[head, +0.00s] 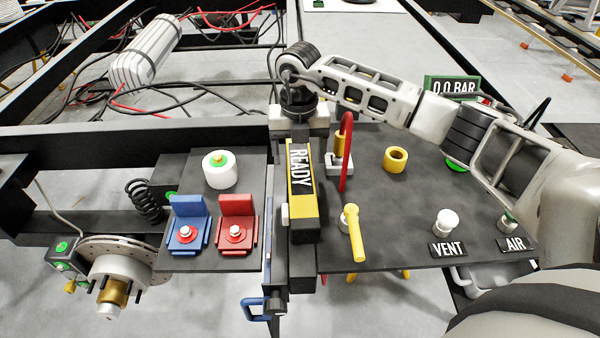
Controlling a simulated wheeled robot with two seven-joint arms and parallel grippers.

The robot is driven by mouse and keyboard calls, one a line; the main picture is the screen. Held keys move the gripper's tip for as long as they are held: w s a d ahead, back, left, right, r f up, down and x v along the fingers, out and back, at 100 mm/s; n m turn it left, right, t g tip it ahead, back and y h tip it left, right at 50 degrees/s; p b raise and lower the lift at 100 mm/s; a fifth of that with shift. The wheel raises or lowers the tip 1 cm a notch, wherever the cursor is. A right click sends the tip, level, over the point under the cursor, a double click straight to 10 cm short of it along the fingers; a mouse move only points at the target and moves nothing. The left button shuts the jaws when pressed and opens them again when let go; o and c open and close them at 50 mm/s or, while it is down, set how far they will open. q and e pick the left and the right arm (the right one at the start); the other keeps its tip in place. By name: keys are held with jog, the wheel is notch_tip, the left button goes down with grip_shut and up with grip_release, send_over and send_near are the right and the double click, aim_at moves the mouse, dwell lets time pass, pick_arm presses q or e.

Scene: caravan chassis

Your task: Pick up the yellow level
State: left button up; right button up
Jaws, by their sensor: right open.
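The yellow level (303,208) appears to be the long yellow-and-black bar with a black READY face, in the middle of the head view. It lies along a dark upright beam, between the two dark panels. My right gripper (299,128) is just beyond the far end of this bar, with its pale body above the beam. The right gripper is open. Its fingertips are largely hidden, and I cannot tell whether they touch the bar. My left gripper is not in view.
The right panel (400,235) carries a red hook (347,150), a yellow ring (395,158), a yellow lever (354,235) and a white VENT knob (446,222). Blue (186,225) and red (238,222) blocks sit left. A brake disc (118,262) stands further left.

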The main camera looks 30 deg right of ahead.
aim_at(299, 159)
notch_tip(299, 159, down, 4)
jog(key=shift+r, duration=0.2)
jog(key=c, duration=1.3)
jog(key=shift+r, duration=0.1)
